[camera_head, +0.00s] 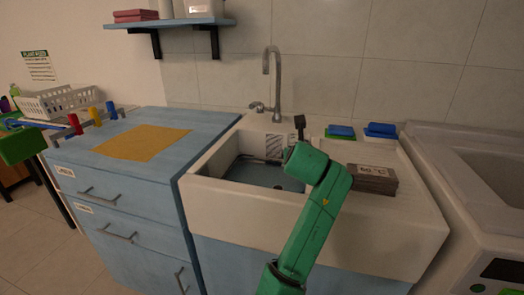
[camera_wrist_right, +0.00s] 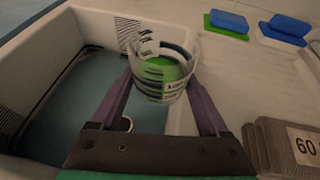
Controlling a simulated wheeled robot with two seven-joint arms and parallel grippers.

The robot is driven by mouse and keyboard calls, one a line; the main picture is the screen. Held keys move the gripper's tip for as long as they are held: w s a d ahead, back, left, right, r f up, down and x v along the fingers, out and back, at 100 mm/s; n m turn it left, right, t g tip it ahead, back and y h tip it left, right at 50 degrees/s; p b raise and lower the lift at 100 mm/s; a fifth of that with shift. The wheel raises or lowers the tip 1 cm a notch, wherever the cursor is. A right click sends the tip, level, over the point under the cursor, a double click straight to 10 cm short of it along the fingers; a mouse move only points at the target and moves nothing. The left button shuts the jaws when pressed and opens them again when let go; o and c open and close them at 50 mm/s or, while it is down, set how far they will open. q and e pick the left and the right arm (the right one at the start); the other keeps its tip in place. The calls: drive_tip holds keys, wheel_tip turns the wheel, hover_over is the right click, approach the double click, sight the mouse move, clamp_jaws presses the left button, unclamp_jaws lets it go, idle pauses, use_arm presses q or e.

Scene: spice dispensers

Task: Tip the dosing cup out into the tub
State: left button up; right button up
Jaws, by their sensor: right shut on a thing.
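My right gripper (camera_wrist_right: 163,92) is shut on a clear cup (camera_wrist_right: 163,62) with dark markings and green showing in it. In the wrist view the cup is between the two purple fingers, over the sink's inner edge. I cannot tell its tilt or whether the green is its contents. The sink basin (camera_head: 226,163) has a blue-grey bottom, which also shows in the wrist view (camera_wrist_right: 75,105). I see no separate tub clearly.
A tap (camera_head: 277,80) stands behind the sink.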

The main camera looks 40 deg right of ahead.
drive_tip(key=g+p, duration=0.1)
drive_tip(key=p, duration=0.1)
drive_tip(key=shift+w+a+n+p, duration=0.1)
drive_tip(key=shift+w+n+p, duration=0.2)
drive_tip(key=shift+w+n, duration=0.1)
drive_tip(key=shift+w+a+f+n+g+p, duration=0.25)
drive_tip(key=shift+w+n+g+p, duration=0.2)
drive_tip(key=shift+p, duration=0.7)
drive_tip(key=shift+f, duration=0.25)
drive_tip(key=shift+w+a+f+n+g+h+p, duration=0.15)
drive_tip(key=shift+w+f+n+g+p, duration=0.15)
drive_tip(key=shift+f, duration=0.2)
drive_tip(key=shift+w+f+n+g+h+p, duration=0.15)
drive_tip(key=shift+w+f+n+g+p, duration=0.1)
drive_tip(key=shift+f, duration=0.25)
drive_tip(key=p, duration=0.1)
drive_tip(key=w+n+g+p, duration=0.1)
drive_tip(key=shift+a+r+p, duration=0.2)
drive_tip(key=shift+r+p, duration=0.15)
drive_tip(key=shift+p, duration=0.05)
drive_tip(key=shift+w+r+n+g+h+p, duration=0.25)
drive_tip(key=shift+r+n+g+h+p, duration=0.25)
drive_tip(key=shift+p, duration=0.8)
